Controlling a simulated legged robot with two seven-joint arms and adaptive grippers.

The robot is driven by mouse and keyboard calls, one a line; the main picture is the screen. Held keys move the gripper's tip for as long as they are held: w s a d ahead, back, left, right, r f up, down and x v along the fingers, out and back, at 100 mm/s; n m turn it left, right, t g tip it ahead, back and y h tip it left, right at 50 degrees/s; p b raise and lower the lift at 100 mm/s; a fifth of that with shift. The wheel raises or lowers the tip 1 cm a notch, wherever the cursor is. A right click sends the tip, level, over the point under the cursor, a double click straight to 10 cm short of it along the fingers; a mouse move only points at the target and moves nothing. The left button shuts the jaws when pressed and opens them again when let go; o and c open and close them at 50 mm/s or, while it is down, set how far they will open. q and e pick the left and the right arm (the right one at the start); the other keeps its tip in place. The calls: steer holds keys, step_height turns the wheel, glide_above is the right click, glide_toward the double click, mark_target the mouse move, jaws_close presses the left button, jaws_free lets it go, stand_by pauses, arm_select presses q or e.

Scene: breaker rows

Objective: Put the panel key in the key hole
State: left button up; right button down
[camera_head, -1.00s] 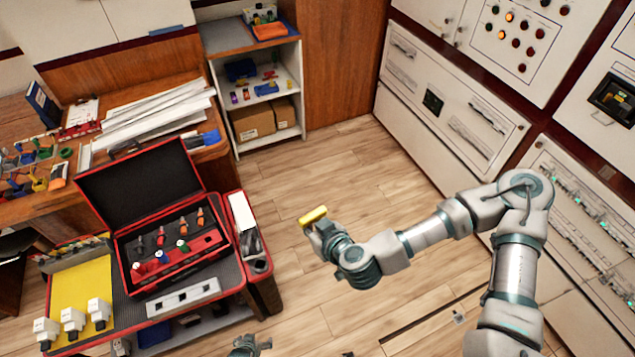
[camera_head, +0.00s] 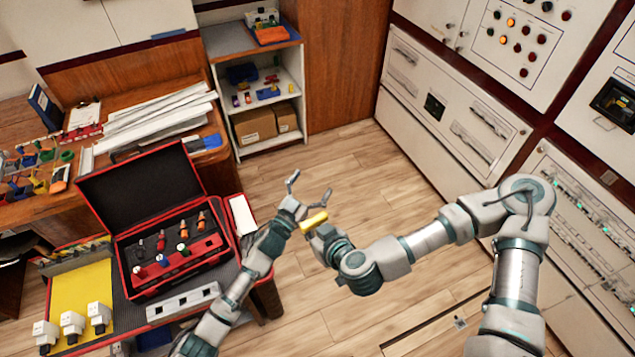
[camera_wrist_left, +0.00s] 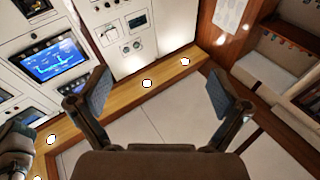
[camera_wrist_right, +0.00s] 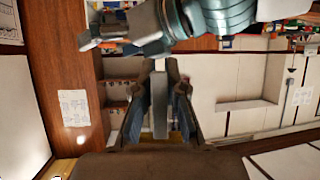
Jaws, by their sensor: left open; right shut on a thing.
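My right gripper (camera_head: 314,228) is shut on a yellow bar-shaped piece (camera_head: 314,220), which looks to be the panel key, held above open floor. In the right wrist view a narrow grey piece (camera_wrist_right: 160,104) stands between the right fingers. My left gripper (camera_head: 309,188) is open and empty, its fingers spread just above and left of the yellow piece. I cannot tell whether they touch. The left gripper also crosses the top of the right wrist view (camera_wrist_right: 150,30). I cannot make out the key hole in any view.
White panel cabinets (camera_head: 455,110) with lights and handles line the right side. An open red toolbox (camera_head: 180,262) stands on a cart at the left. A desk and a shelf unit (camera_head: 262,140) stand behind. The wooden floor (camera_head: 345,165) between is clear.

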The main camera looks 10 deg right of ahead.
arm_select(q)
steer(key=s+d+r+m+g+h, duration=0.35)
steer(key=d+r+m+h, duration=0.2)
steer(key=r, duration=0.45)
steer(key=s+d+r+m+g+y, duration=0.2)
steer(key=s+d+r+m+g, duration=0.35)
steer(key=s+m+g, duration=0.3)
steer(key=s+d+r+m+g+y, duration=0.1)
steer(key=s+d+r+m+g, duration=0.4)
steer(key=s+m+g, duration=0.4)
steer(key=n+t+y, duration=0.1)
steer(key=t+y, duration=0.5)
steer(key=y, duration=1.1)
glide_toward(318, 218)
step_height(318, 218, down, 11)
steer(key=shift+r, duration=0.1)
